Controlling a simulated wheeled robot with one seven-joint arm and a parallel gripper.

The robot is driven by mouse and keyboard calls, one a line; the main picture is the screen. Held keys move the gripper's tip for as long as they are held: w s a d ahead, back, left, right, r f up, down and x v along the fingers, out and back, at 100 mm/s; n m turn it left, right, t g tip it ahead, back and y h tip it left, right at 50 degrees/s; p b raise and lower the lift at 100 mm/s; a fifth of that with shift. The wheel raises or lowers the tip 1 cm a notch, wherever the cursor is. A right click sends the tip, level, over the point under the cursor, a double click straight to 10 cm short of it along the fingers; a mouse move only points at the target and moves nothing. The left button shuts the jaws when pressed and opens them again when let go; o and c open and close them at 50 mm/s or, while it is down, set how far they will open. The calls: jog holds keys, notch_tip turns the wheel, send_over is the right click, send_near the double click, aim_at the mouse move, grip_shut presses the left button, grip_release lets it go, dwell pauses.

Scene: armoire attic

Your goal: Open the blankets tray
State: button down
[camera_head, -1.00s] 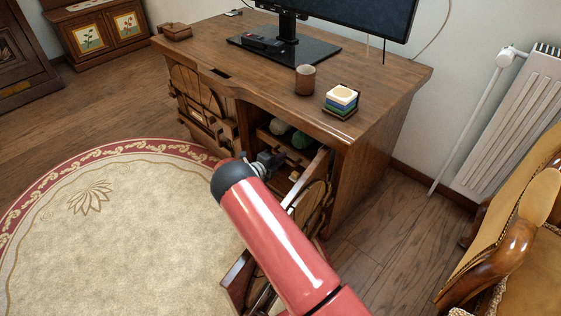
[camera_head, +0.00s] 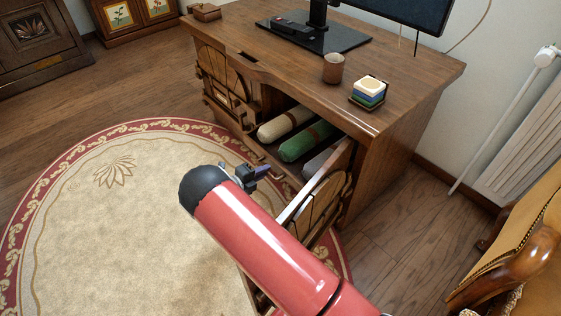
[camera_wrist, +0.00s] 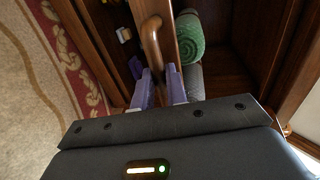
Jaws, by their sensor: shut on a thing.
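The blankets tray is pulled partway out of the desk's cabinet opening. It holds a cream rolled blanket (camera_head: 285,123), a green rolled blanket (camera_head: 305,142) and a grey one (camera_head: 321,160) that is partly hidden by the open door. In the wrist view, the tray's wooden front board (camera_wrist: 168,28) carries a curved wooden handle (camera_wrist: 151,42), with the green roll just behind the board. My gripper (camera_head: 262,171) is at the tray front, and its purple fingers (camera_wrist: 160,88) are closed around the handle's near end. My arm hides part of the scene below.
An open cabinet door (camera_head: 322,203) stands out at the right of the opening, close to my arm. The desk (camera_head: 235,42) bears a monitor, cup (camera_head: 333,68) and stacked blocks (camera_head: 369,91). An armchair (camera_head: 525,255) is at right. The rug (camera_head: 110,230) before the desk is clear.

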jog(key=f+b+v, duration=0.1)
jog(key=f+v, duration=0.1)
jog(key=v, duration=1.1)
jog(key=shift+s+a+f, duration=0.2)
jog(key=shift+s+a, duration=0.1)
jog(key=shift+s, duration=0.15)
jog(key=c, duration=1.4)
grip_release()
jog(key=shift+d, duration=0.1)
jog(key=shift+c, duration=0.2)
jog(key=shift+f, duration=0.1)
jog(key=v, duration=0.8)
jog(key=shift+w, duration=0.15)
